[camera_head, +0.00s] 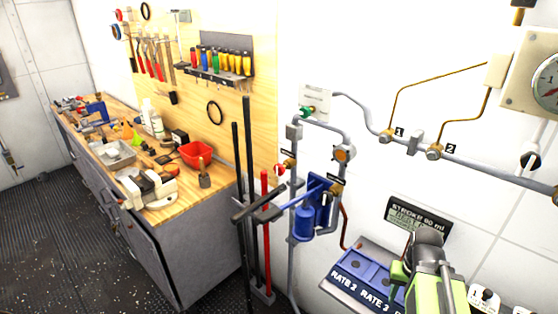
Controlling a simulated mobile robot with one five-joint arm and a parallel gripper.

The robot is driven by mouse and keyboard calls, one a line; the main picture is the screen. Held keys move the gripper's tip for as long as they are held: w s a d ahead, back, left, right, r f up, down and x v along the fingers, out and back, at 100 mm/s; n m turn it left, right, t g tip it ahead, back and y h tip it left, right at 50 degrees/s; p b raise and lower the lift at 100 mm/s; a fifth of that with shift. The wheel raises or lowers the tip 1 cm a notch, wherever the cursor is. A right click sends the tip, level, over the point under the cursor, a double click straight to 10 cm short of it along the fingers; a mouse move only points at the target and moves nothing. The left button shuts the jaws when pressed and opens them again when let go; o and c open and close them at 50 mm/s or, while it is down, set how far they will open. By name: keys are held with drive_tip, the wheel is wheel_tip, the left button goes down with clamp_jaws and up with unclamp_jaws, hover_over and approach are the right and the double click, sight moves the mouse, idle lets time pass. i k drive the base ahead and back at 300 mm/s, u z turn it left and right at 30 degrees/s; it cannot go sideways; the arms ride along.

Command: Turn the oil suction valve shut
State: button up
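Pipework on the white wall carries several small valves, and no label that I can read says oil suction. A valve with a red round handle (279,170) sits on the left pipe. A green-handled valve (306,112) is above it at a white plate. An orange-ringed fitting (345,153) is on the right pipe, above a blue pump (304,222). Which one is the oil suction valve I cannot tell. My green and grey arm rises at the bottom right, in front of the control panel, apart from these valves. Its fingertips cannot be made out.
A blue panel (352,272) marked RATE and a display (418,218) are at lower right. A gauge (546,84) hangs at the right edge. Black bars (249,190) and a red bar (266,235) stand left of the pump. A cluttered workbench (200,235) is at left, beside open floor.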

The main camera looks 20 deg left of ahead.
sight(279, 169)
drive_tip(key=z, duration=3.4)
drive_tip(key=k, duration=1)
drive_tip(key=z, duration=5.9)
